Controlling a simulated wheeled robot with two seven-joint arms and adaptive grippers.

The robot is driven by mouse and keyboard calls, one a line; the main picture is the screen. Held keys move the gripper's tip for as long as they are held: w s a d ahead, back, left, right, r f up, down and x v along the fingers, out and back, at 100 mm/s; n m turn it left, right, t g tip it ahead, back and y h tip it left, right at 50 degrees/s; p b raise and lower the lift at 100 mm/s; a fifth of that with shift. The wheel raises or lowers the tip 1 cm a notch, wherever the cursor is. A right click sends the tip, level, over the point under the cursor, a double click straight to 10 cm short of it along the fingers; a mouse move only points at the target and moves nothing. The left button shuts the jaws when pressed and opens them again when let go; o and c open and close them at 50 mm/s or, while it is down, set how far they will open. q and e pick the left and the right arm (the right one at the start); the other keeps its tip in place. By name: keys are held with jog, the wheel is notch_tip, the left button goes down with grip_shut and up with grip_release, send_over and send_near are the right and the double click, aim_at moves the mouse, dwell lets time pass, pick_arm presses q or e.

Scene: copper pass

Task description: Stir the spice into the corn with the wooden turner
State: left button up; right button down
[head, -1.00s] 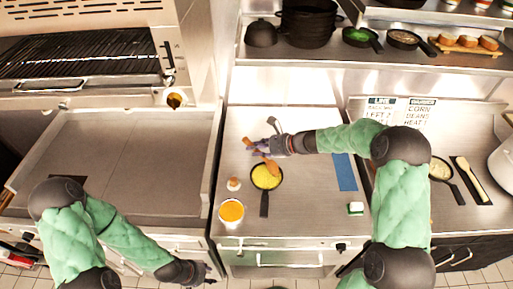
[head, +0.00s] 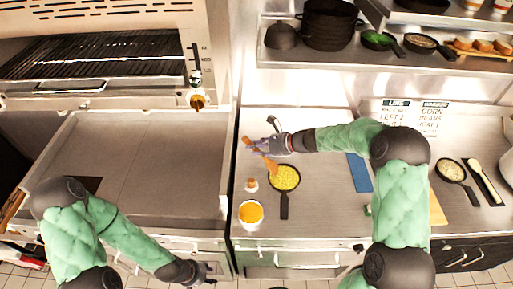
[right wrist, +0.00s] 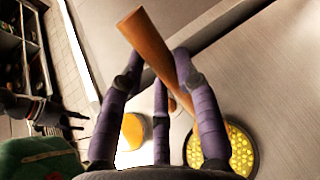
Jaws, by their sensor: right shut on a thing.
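A small dark pan of yellow corn (head: 285,178) sits on the steel counter, its handle toward the front. It also shows in the right wrist view (right wrist: 241,150), partly behind a finger. My right gripper (head: 262,147) is up and left of the pan, its purple fingers shut on the wooden turner (head: 270,163). The turner is tilted, its lower end by the pan's upper left rim; I cannot tell whether it touches the corn. In the right wrist view the turner (right wrist: 150,45) crosses between the fingers. No separate spice is visible on the corn. My left gripper (head: 203,275) hangs low at the front; its fingers are unclear.
A white container of orange contents (head: 250,213) and a small shaker-like item (head: 251,185) stand left of the pan. A blue strip (head: 359,172) lies to the right.

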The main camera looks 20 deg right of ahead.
jog(key=r+p, duration=0.1)
jog(key=r, duration=0.2)
jog(key=shift+s+d+r+p, duration=0.1)
jog(key=shift+d+r+p, duration=0.2)
jog(key=shift+d+p, duration=0.1)
jog(key=shift+a+r+p, duration=0.2)
jog(key=shift+r+p, duration=0.35)
jog(key=shift+r, duration=0.15)
jog(key=shift+d+r+p, duration=0.1)
jog(key=shift+r+p, duration=0.7)
jog(key=shift+r, duration=0.3)
jog(key=shift+f, duration=0.1)
